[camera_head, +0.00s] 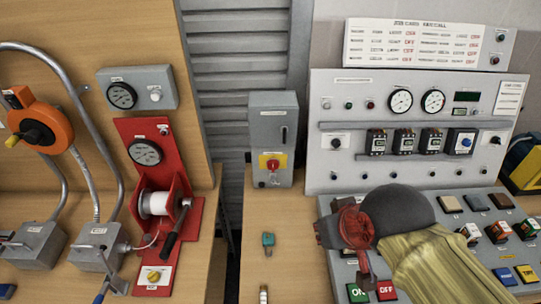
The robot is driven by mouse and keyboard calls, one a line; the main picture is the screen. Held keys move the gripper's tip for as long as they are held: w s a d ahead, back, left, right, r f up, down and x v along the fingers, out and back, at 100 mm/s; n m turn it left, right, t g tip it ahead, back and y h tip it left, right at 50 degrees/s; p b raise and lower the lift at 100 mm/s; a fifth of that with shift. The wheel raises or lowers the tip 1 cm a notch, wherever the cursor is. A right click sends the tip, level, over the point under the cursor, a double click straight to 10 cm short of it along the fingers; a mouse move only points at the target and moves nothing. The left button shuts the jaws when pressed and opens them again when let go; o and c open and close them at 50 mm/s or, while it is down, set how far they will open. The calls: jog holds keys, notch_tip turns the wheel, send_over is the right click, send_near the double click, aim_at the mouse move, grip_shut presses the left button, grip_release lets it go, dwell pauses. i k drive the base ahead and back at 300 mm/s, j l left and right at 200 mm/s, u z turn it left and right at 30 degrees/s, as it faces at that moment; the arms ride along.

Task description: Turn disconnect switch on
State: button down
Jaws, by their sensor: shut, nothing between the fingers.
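The disconnect switch (271,140) is a grey upright box at the back of the wooden bench, left of the big control panel. Its front carries a red rotary handle on a yellow plate (272,163), with a dark slot above. The handle's exact position is too small to read. My gripper (322,233), red at the end of my dark and yellowish arm, is shut and empty. In the picture it is below and right of the switch, apart from it, in front of the sloping button console.
The grey control panel (327,100) with gauges stands right of the switch, above a button console (450,217). A small teal item (268,240) lies on the bench (250,215). At left, a red winch stand (135,128) rises beside a gap. Bench before the switch is mostly clear.

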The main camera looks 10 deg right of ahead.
aim_at(273, 165)
jog(key=j+z, duration=0.1)
jog(key=j, duration=0.3)
jog(key=k+j+z, duration=0.1)
jog(key=j, duration=0.3)
jog(key=j+z, duration=0.15)
jog(key=j, duration=0.55)
